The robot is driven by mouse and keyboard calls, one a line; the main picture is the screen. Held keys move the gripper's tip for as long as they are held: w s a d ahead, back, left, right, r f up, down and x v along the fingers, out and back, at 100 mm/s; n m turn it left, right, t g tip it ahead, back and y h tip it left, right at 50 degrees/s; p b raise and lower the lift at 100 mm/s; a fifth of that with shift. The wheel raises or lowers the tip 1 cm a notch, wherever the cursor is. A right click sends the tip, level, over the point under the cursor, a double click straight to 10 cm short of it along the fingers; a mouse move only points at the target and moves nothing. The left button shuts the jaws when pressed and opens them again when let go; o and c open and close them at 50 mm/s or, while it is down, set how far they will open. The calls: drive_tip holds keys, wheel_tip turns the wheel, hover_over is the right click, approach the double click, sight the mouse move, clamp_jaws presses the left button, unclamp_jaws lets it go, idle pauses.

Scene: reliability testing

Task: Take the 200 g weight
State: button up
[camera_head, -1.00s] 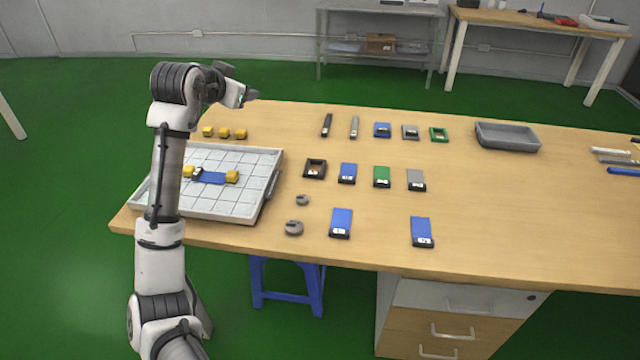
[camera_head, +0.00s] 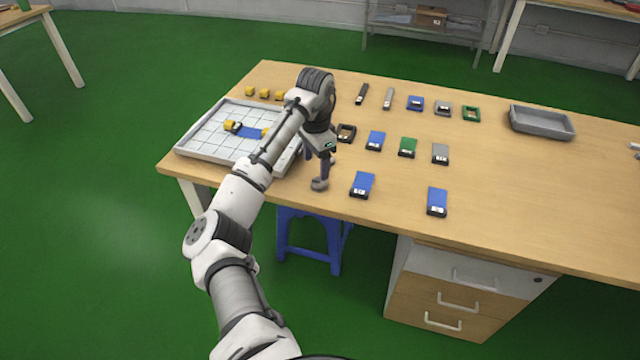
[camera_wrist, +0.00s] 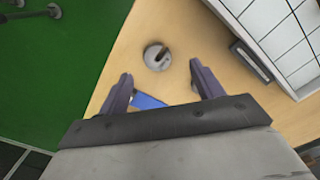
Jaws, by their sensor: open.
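Two round grey weights lie on the table to the right of the tray. The larger, nearer weight (camera_head: 320,184) sits close to the front edge, just below my gripper (camera_head: 316,162). The smaller one behind it is mostly hidden by my gripper. No mass marking is readable. The wrist view shows one round grey weight (camera_wrist: 157,57) with a dark slot or stem on top, just beyond and between the fingertips, apart from them. My gripper (camera_wrist: 160,78) is open and empty, pointing down over the table.
The white gridded tray (camera_head: 195,150) with a blue piece and yellow blocks is at the left. Blue boxes (camera_head: 363,183) (camera_head: 437,200) lie to the right, with more small parts behind. A grey bin (camera_head: 542,121) stands farther right. The table's front edge is close.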

sight(319, 184)
drive_tip(key=shift+s+d+f+p, duration=0.15)
drive_tip(key=shift+f+p, duration=0.3)
drive_tip(key=shift+f, duration=1.1)
drive_tip(key=shift+d+f+p, duration=0.15)
drive_tip(key=shift+f+p, duration=0.3)
drive_tip(key=shift+f, duration=1.05)
drive_tip(key=shift+c, duration=0.5)
drive_tip(key=c, duration=1.1)
drive_tip(key=shift+r, duration=0.15)
